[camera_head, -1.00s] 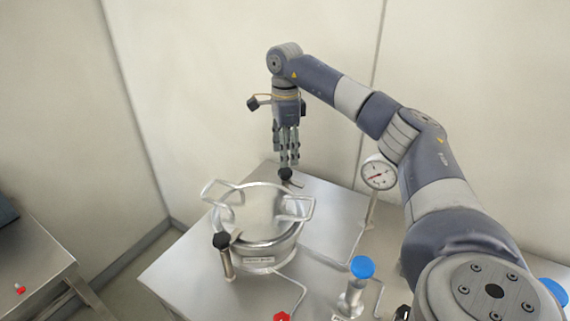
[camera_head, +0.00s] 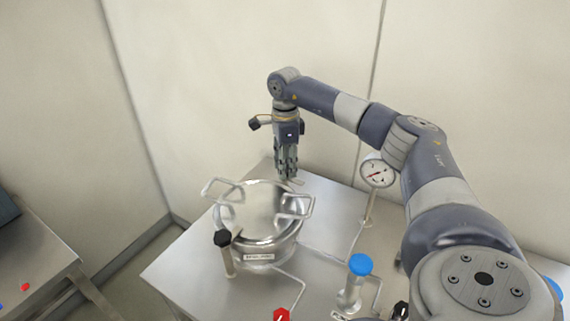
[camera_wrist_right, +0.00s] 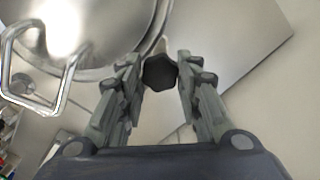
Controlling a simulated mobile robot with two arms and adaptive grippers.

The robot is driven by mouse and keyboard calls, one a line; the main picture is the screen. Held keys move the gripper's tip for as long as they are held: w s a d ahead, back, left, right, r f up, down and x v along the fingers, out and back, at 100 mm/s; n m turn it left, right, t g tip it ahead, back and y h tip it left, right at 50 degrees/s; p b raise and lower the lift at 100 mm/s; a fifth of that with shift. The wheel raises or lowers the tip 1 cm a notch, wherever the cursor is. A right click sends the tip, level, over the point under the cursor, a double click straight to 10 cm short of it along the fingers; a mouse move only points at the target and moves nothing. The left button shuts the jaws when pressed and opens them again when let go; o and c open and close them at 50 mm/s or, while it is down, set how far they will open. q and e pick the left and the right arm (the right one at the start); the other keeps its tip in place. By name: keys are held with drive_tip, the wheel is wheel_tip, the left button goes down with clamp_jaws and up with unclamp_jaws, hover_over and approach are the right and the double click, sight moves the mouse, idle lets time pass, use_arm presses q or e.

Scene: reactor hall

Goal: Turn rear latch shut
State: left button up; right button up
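The rear latch has a black knob (camera_wrist_right: 160,72), which shows in the wrist view with a pale stem beside the vessel's rim. My right gripper (camera_wrist_right: 160,68) points down around it, one finger on each side. The fingers are apart, with narrow gaps to the knob. In the head view my right gripper (camera_head: 287,176) is behind the vessel (camera_head: 258,240) and its fingers hide the knob. The round steel lid (camera_head: 254,208) with two wire handles lies on the vessel. A front latch with a black knob (camera_head: 222,238) stands upright at the vessel's near left. My left gripper is out of view.
A pressure gauge (camera_head: 377,173) stands right of the vessel on the steel table (camera_head: 178,268). A blue-capped valve (camera_head: 360,265) and a red knob (camera_head: 281,314) are nearer. The wall (camera_head: 215,80) is close behind my right arm.

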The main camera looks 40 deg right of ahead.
drive_tip(key=shift+m, duration=0.3)
drive_tip(key=m+p, duration=0.1)
drive_tip(key=m, duration=0.2)
drive_tip(key=shift+r+m, duration=0.1)
drive_tip(key=shift+m, duration=0.2)
drive_tip(key=m+p, duration=0.1)
drive_tip(key=m, duration=0.3)
drive_tip(key=shift+m, duration=0.3)
drive_tip(key=m+p, duration=0.1)
drive_tip(key=m, duration=0.3)
drive_tip(key=shift+m+p, duration=0.3)
drive_tip(key=shift+m, duration=2.2)
drive_tip(key=o, duration=1)
drive_tip(key=shift+o, duration=0.2)
